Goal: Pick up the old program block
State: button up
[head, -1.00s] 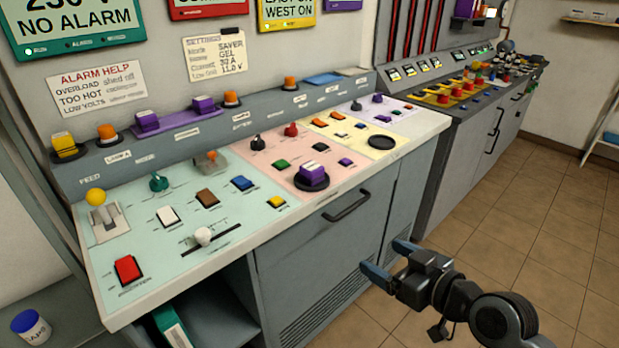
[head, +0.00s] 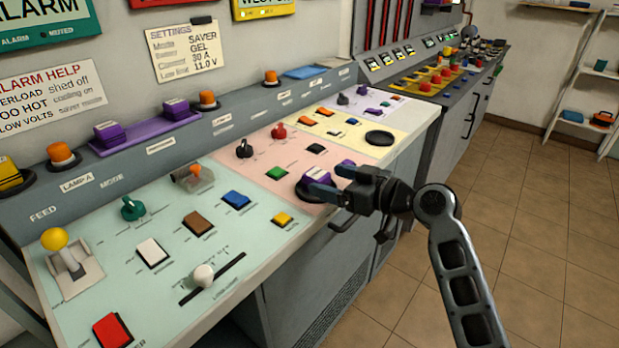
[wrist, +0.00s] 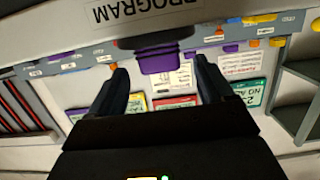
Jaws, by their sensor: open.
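The old program block (head: 318,175) is a purple block with a pale label on top. It sits on a dark round base in the pink panel of the console. In the wrist view the block (wrist: 168,62) shows between and just beyond my fingertips, beside a PROGRAM label (wrist: 140,10). My gripper (head: 332,183) is open beside the block at the console's front edge, its fingers partly covering the block and its base in the head view. I cannot tell whether the fingers touch it.
Two more purple blocks (head: 109,133) (head: 176,108) stand in a purple tray on the rear ledge. A black knob (head: 244,148), a red knob (head: 278,131), a green button (head: 277,173) and a yellow button (head: 283,219) surround the block. The floor (head: 510,210) at right is clear.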

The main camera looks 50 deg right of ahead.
aim_at(310, 170)
jog(key=w, duration=0.2)
jog(key=w+p, duration=0.1)
jog(key=w, duration=0.1)
jog(key=w+f, duration=0.1)
jog(key=w, duration=0.1)
jog(key=shift+w+a+p, duration=0.15)
jog(key=shift+w+p, duration=0.1)
jog(key=shift+p, duration=0.05)
jog(key=shift+c, duration=0.3)
jog(key=c, duration=1)
